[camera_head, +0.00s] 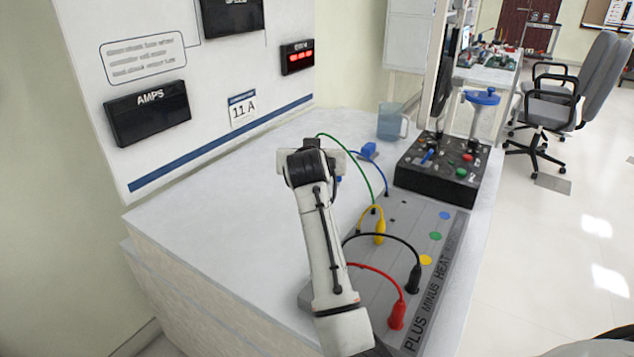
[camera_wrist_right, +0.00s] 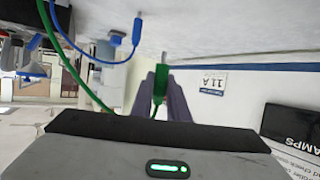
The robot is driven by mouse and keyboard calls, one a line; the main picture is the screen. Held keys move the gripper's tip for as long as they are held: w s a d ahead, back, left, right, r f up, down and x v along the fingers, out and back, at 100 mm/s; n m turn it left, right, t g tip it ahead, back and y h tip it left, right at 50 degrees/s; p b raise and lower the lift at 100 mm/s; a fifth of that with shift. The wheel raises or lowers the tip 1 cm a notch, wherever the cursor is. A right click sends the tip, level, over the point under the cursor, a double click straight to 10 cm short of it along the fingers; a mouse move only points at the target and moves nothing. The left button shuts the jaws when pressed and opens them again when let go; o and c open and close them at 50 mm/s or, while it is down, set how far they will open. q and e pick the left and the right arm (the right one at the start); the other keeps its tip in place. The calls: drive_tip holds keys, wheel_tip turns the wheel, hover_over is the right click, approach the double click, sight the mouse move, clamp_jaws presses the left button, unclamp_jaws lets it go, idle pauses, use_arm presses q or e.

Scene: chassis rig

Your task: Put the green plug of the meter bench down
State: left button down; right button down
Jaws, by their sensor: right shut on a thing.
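My right gripper (camera_head: 312,143) is over the white bench top (camera_head: 215,220), left of the grey socket board (camera_head: 440,275). It also shows in the right wrist view (camera_wrist_right: 161,98), shut on the green plug (camera_wrist_right: 160,88). The plug's metal pin points at the bench top; I cannot tell whether it touches. In the head view the arm hides the plug, but its green cable (camera_head: 358,160) arcs from the gripper to the board. My left gripper is not in view.
Yellow (camera_head: 379,232), black (camera_head: 414,280) and red (camera_head: 397,316) plugs stand on the board. A black control box (camera_head: 440,180) and a blue mug (camera_head: 391,122) stand behind. The meter panel (camera_head: 150,112) rises at the back left. The bench left of my arm is clear.

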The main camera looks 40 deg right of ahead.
wheel_tip(320, 180, down, 10)
drive_tip(key=shift+r+b, duration=0.1)
drive_tip(key=shift+b, duration=0.6)
drive_tip(key=shift+f, duration=0.25)
drive_tip(key=c, duration=1.7)
unclamp_jaws()
